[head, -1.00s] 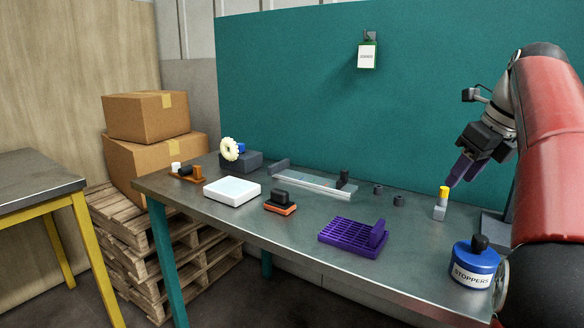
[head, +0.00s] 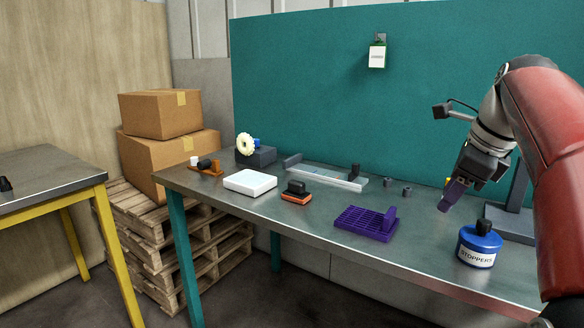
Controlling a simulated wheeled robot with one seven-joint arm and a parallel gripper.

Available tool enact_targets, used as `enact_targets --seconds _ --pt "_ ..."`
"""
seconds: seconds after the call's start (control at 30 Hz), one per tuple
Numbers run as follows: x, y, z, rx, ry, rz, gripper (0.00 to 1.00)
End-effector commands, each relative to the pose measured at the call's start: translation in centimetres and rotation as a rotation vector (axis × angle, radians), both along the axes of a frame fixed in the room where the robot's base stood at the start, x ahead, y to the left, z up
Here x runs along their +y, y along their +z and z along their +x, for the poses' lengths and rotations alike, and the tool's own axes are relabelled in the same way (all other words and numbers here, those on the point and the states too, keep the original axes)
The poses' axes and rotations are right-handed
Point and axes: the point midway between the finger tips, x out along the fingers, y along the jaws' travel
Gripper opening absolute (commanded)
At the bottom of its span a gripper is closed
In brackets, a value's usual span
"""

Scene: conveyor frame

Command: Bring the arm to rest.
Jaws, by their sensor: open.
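My gripper (head: 446,208) hangs from the red and grey arm at the right of the head view. Its purple fingers point down and slightly left, above the right part of the metal table (head: 330,215). Nothing shows in its grasp, though the gap between the fingers is hard to see from here. The yellow-topped small block (head: 447,182) is mostly hidden behind the fingers; only a bit of yellow shows. The blue STOPPERS jar (head: 479,248) stands to the right of and nearer than the fingertips, apart from them.
A purple rack (head: 364,224) lies left of the gripper. Two small dark cylinders (head: 398,188), a metal rail (head: 318,178), an orange-based block (head: 296,194) and a white tray (head: 250,182) stand farther left. A teal panel (head: 330,90) rises behind. Bare tabletop lies in front of the tray.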

Motion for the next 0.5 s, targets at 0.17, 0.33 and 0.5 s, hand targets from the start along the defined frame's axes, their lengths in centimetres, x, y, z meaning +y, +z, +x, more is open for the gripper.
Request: enact_targets --seconds 0.17,0.33,0.5 --pt "3.2 -2.1 -3.1 -0.058 0.309 -0.147 0.42" --pt "7.3 -6.5 -7.9 -0.133 0.789 -0.388 0.42" --pt "10.6 -12.7 -13.4 -0.191 1.317 -0.665 0.42"
